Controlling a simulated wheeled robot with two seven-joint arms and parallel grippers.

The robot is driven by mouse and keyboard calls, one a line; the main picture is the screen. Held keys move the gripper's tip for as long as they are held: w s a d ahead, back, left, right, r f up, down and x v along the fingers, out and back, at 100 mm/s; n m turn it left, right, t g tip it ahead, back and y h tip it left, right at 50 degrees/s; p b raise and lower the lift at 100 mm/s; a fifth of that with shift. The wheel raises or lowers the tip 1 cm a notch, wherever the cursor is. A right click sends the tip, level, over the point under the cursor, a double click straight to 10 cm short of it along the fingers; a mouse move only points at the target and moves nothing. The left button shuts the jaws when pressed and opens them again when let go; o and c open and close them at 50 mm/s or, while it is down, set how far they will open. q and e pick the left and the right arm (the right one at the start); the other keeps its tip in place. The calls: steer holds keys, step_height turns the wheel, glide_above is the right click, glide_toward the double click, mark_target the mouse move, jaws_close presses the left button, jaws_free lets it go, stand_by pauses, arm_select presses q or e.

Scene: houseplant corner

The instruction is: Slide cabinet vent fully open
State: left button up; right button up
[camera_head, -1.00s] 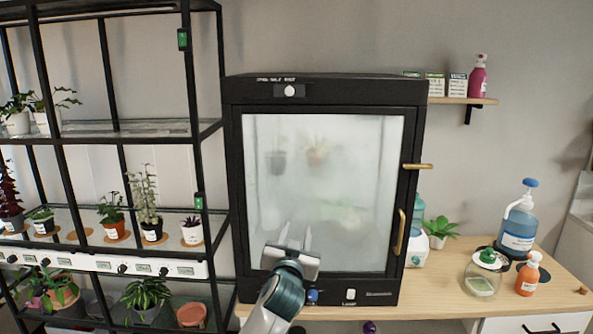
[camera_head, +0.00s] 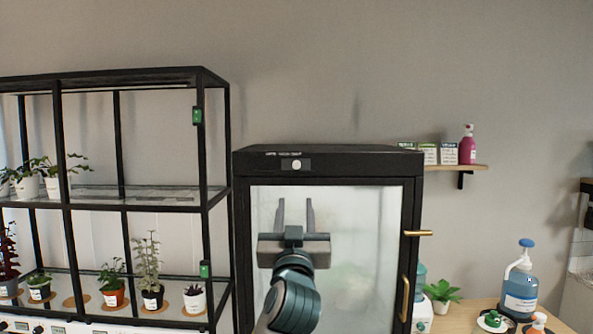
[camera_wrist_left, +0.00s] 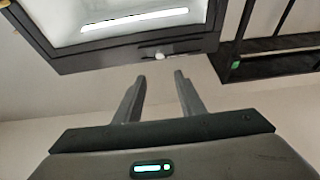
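The black cabinet (camera_head: 334,162) has a frosted glass door (camera_head: 360,250) with brass handles. A small dark vent strip with a round white knob (camera_head: 296,165) is on its top front panel. The knob also shows in the left wrist view (camera_wrist_left: 158,57), just beyond the fingertips. My left gripper (camera_head: 295,203) is open and empty, its two fingers apart and pointing up in front of the upper door, below the knob. In the left wrist view the gripper (camera_wrist_left: 160,78) shows a clear gap between its fingers. My right gripper is out of view.
A black plant rack (camera_head: 207,194) with potted plants stands close on the left. A wall shelf (camera_head: 470,167) with a pink bottle (camera_head: 467,145) is at the right. A blue pump bottle (camera_head: 520,285) stands on the wooden counter. The wall above the cabinet is clear.

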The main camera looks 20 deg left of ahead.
mark_target(296, 165)
arm_select(q)
steer(key=p+x, duration=0.6)
steer(key=x, duration=0.9)
steer(key=shift+w, duration=0.15)
steer(key=shift+p+x, duration=0.45)
steer(key=shift+x, duration=0.5)
steer(key=shift+a+f, duration=0.1)
steer(key=shift+f, duration=0.05)
jaws_close()
